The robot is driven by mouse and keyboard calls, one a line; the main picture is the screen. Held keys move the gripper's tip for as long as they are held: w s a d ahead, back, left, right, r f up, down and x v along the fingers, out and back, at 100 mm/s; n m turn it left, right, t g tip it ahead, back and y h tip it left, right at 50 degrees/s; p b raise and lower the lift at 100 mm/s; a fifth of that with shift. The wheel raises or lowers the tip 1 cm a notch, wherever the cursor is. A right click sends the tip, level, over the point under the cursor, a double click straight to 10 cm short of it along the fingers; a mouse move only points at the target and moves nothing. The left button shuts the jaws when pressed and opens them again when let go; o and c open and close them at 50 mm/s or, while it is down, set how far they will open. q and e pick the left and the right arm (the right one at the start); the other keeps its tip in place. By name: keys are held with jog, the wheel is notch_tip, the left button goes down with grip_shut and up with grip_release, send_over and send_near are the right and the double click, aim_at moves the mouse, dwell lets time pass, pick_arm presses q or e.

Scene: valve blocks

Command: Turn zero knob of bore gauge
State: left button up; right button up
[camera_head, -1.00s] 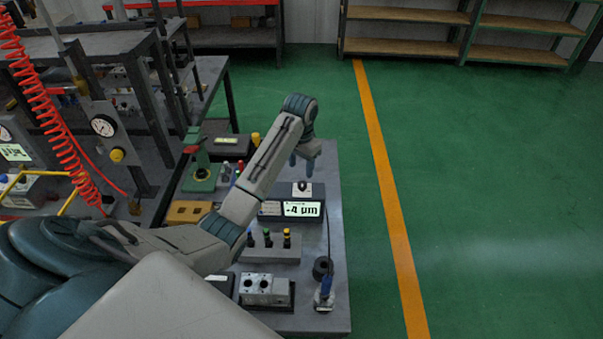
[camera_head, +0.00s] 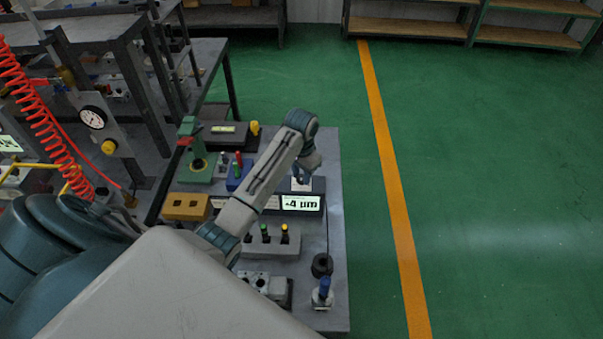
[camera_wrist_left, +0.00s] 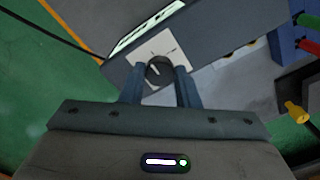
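The bore gauge readout is a dark box (camera_head: 318,187) with a lit display (camera_head: 301,203) reading about -4 µm. It also shows in the left wrist view (camera_wrist_left: 215,40). Its zero knob (camera_wrist_left: 160,70) is a round dark knob on a white square plate (camera_wrist_left: 171,46). My left gripper (camera_wrist_left: 160,76) is open, with its two blue fingers on either side of the knob; I cannot tell whether they touch it. In the head view the left gripper (camera_head: 303,174) is over the box's top and hides the knob. My right gripper is not in view.
A block with several coloured-top pins (camera_head: 266,241), a yellow-brown block (camera_head: 186,206) and a green stand (camera_head: 197,165) share the bench. A blue-topped gauge piece (camera_head: 323,292) stands at the front right. Green floor lies open to the right.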

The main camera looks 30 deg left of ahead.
pick_arm(q)
jog(key=shift+m, duration=2.3)
jog(key=m, duration=0.3)
jog(key=shift+m, duration=0.8)
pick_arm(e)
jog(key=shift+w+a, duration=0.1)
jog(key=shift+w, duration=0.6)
pick_arm(q)
jog(key=o, duration=0.9)
jog(key=shift+o, duration=0.4)
